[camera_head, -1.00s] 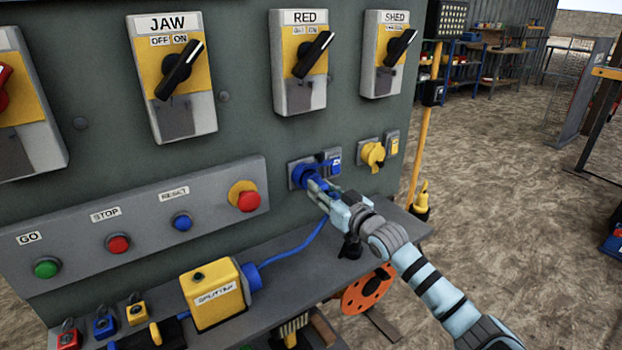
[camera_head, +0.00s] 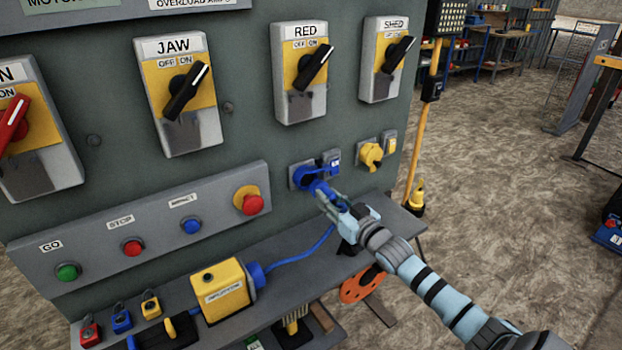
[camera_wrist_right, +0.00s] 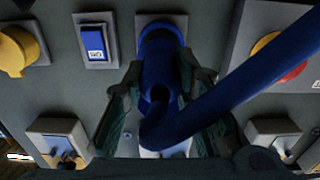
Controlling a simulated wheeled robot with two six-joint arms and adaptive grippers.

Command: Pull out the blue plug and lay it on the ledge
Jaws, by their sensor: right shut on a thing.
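The blue plug (camera_head: 320,188) is at the blue socket (camera_head: 302,177) on the grey panel. In the right wrist view the plug (camera_wrist_right: 158,85) points up into the round socket (camera_wrist_right: 160,35); whether it is fully seated I cannot tell. My right gripper (camera_head: 327,196) is shut on the plug, with one finger on each side; the gripper also shows in the wrist view (camera_wrist_right: 165,105). A blue cable (camera_head: 312,252) runs from the plug to the yellow splitter box (camera_head: 222,290). The grey ledge (camera_head: 312,275) lies below the panel. My left gripper is out of view.
A yellow-capped socket (camera_head: 370,156) sits right of the blue one. The red mushroom button (camera_head: 252,204) is to its left. Small padlocks (camera_head: 122,320) stand on the ledge's left part. The ledge between the splitter box and my right arm is mostly clear. An orange reel (camera_head: 362,287) is underneath.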

